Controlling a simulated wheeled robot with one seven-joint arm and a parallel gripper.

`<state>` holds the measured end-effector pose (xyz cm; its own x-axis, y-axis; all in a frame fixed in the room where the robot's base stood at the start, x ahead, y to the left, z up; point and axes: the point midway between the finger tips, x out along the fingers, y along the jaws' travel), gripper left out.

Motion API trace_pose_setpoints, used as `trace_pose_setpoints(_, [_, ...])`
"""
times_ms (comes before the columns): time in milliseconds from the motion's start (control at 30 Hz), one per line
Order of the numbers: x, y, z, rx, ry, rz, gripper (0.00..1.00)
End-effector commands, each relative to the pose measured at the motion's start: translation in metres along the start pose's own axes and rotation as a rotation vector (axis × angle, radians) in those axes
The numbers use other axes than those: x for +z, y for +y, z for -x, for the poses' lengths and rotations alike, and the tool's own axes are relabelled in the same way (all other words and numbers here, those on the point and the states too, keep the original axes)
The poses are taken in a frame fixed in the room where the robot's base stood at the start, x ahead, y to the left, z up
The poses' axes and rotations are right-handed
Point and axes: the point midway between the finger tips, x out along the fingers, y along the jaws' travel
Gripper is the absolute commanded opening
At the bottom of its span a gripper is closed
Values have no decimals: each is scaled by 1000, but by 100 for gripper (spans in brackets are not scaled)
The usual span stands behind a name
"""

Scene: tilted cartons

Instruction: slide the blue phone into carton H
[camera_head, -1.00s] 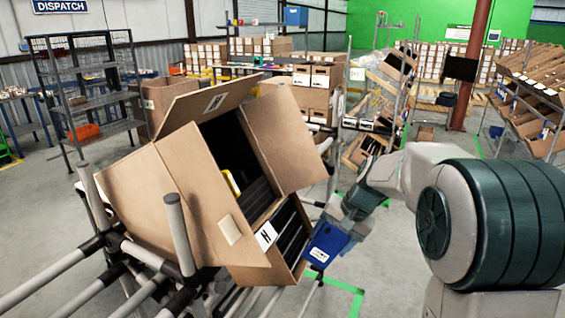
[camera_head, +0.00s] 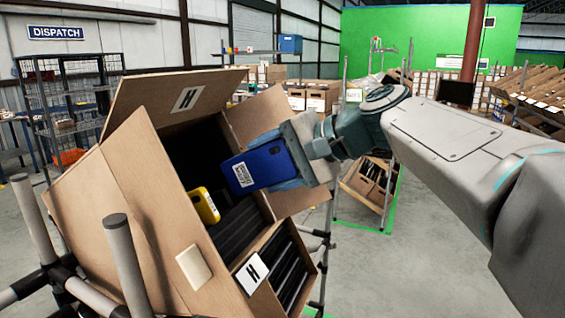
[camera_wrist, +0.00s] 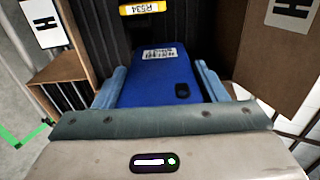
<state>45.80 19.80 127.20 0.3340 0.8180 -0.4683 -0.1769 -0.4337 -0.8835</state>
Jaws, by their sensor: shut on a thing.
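The blue phone (camera_head: 257,168) is held in my gripper (camera_head: 284,163), its white label end pointing left into the open mouth of carton H. In the wrist view, the blue phone (camera_wrist: 160,77) lies between the two blue fingers of my gripper (camera_wrist: 160,85). Carton H (camera_head: 150,200) is tilted on a pipe rack, flaps open, with an H label on its top flap and on a front piece. Inside it, a yellow phone (camera_head: 204,205) stands by dark slotted dividers (camera_head: 238,228). The yellow phone's label also shows in the wrist view (camera_wrist: 146,8). The carton's deep interior is dark.
Grey rack posts (camera_head: 127,262) stand close at the front left. The carton's right flap (camera_head: 262,125) is just behind my gripper. A wire shelf (camera_head: 75,110) stands at the back left. Open floor (camera_head: 400,270) lies to the right.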

Motion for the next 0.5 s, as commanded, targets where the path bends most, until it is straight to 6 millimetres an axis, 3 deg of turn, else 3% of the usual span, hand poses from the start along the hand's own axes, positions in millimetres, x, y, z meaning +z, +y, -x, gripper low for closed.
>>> trace_pose_setpoints(267, [-1,5,-23,1,2,-2,38])
trace_pose_setpoints(500, [-2,7,-23,1,5,-2,38])
